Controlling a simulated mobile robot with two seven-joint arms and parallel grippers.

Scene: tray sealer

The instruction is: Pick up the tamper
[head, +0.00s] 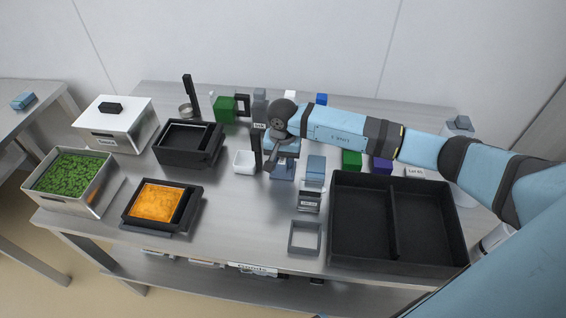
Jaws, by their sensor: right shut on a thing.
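My right gripper (275,158) reaches in from the right and points down over the middle of the table. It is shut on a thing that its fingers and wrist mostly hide. A blue piece with a flat base (283,172) shows right at the fingers and appears to be the tamper. I cannot tell whether it touches the table. A dark upright piece stands just left of the fingers. My left gripper is not in view.
A small white tub (244,161) is close to the left of the gripper. A blue-topped block (315,169) stands close to the right. A large black divided crate (393,264) fills the right front. An orange-filled tray (128,216) sits front left. A square frame (291,240) lies at the front.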

